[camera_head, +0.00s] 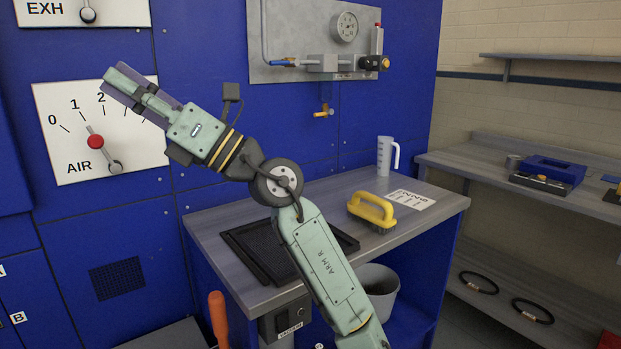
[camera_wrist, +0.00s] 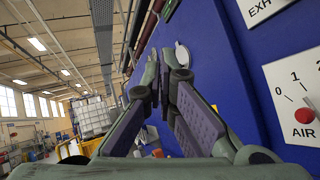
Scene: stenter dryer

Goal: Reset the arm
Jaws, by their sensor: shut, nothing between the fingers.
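My arm (camera_head: 322,262) rises from the bottom of the head view, bends at a dark elbow joint, and reaches up and left. My gripper (camera_head: 116,78) is at its far end, in front of the white AIR dial plate (camera_head: 70,160) on the blue wall, and hides part of that plate. In the wrist view my gripper (camera_wrist: 153,92) points along the blue wall, with its fingertips together and nothing held. The AIR plate also shows at the right edge of the wrist view (camera_wrist: 290,85). I cannot tell the gap between the gripper and the plate.
A workbench (camera_head: 225,240) bears a black tray (camera_head: 262,258), a yellow-handled brush (camera_head: 372,210), a white jug (camera_head: 385,155) and a paper sheet (camera_head: 410,199). A gauge panel (camera_head: 290,22) hangs above. Shelves (camera_head: 470,165) stand at right. In the wrist view, an open hall extends left.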

